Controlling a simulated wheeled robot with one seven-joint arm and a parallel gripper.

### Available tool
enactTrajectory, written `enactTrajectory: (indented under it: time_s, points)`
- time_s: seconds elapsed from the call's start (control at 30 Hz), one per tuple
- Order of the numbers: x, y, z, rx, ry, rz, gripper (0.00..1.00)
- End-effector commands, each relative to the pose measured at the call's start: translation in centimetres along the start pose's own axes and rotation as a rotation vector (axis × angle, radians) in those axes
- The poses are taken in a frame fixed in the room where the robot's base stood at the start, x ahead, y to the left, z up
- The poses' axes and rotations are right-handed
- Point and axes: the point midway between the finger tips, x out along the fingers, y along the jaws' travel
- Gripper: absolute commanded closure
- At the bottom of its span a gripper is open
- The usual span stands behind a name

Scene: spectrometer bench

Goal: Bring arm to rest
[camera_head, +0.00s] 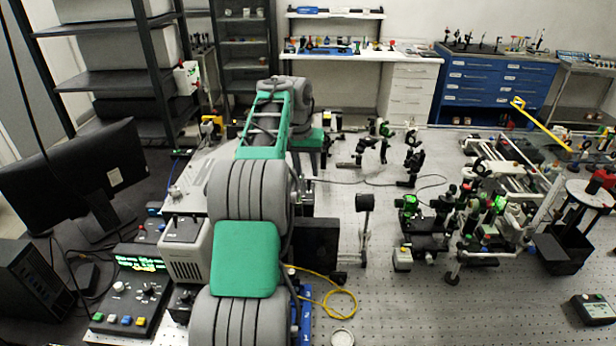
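My arm, grey and green, reaches from the bottom of the head view over the left part of the optical bench (390,310). It runs away from the camera and bends at its far end. Past that bend, a short green and grey part of my arm sits low, beside dark bench parts. I cannot make out my gripper's fingers there, so whether it holds anything does not show. My arm hides part of the bench and of the grey instrument box (186,257) beneath and beside it.
Left of my arm are a monitor (75,180) and a control box with a green display (135,285). Optics mounts (470,215) crowd the bench's right side. A yellow cable (340,303) lies near the front. The front middle is mostly bare.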

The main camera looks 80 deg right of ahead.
Motion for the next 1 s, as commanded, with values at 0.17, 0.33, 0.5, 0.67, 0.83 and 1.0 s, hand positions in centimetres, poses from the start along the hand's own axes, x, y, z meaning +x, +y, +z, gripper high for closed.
enactTrajectory:
  time_s: [0.17, 0.33, 0.5, 0.67, 0.83, 1.0]
  points:
    - [-3.5, 0.0, -0.1, 0.0, 0.001, 0.0, 0.67]
    - [-4.0, 0.0, 0.0, 0.0, -0.002, -0.001, 0.67]
    - [-3.9, 0.0, 0.0, 0.001, -0.001, -0.001, 0.67]
    - [-4.1, -0.5, 0.2, -0.009, 0.002, -0.002, 0.67]
    - [-6.9, -7.8, 3.6, -0.163, 0.038, -0.027, 0.67]
    - [-11.0, -18.7, 13.1, -0.444, 0.104, -0.091, 0.67]
